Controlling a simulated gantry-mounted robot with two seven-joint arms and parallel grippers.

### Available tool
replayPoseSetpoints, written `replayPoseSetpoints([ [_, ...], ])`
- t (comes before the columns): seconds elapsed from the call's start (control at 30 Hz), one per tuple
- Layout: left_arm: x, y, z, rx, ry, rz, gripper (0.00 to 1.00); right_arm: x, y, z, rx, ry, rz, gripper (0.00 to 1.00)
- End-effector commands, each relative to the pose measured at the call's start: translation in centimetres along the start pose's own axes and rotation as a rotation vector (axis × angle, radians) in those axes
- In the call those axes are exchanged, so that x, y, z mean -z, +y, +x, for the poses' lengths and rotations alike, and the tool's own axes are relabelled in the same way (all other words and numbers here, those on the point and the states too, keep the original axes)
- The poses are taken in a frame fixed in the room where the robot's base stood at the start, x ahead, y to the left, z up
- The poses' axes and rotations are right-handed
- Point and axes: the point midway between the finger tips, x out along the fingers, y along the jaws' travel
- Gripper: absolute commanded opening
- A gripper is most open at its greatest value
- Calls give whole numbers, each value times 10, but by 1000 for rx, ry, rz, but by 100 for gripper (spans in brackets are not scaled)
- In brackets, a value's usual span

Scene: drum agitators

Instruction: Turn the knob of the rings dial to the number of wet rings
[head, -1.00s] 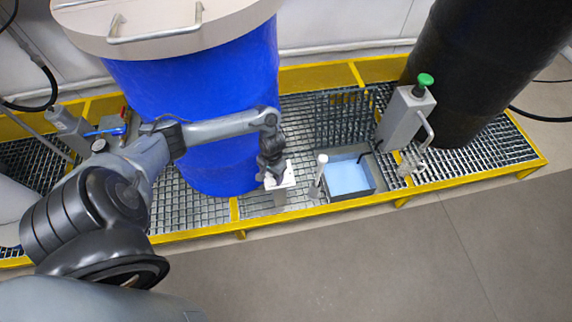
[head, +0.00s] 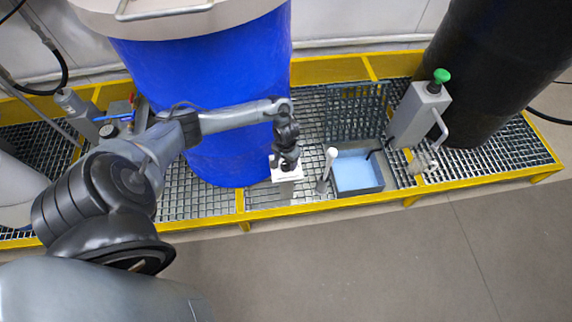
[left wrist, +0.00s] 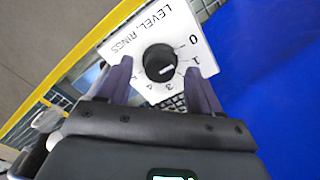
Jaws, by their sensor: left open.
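The rings dial is a white plate (left wrist: 140,40) marked "LEVEL, RINGS" with numbers from 0 up around a black knob (left wrist: 160,62). In the head view my left gripper (head: 289,160) hangs over the plate (head: 287,175). My right gripper is not in view. Wet rings cannot be made out.
A white-topped rod (head: 327,168) stands just right of the dial, beside a tray of blue liquid (head: 358,172). A grey box with a green button (head: 420,115) stands farther right. The blue drum (head: 215,80) rises close behind my left arm.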

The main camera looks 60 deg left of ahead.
Motion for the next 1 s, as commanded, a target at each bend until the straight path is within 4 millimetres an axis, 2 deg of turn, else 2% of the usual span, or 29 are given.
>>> replayPoseSetpoints([
  [0.13, 0, 0, 10, 0, 1, -1, 64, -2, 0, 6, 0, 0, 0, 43],
  [0.47, 0, 0, 11, -1, 1, 0, 64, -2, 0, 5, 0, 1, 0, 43],
  [0.83, 0, 0, 11, 0, 1, 0, 9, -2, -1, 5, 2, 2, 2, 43],
  [1.0, 0, 0, 10, 0, 0, 7, 9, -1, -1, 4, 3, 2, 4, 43],
])
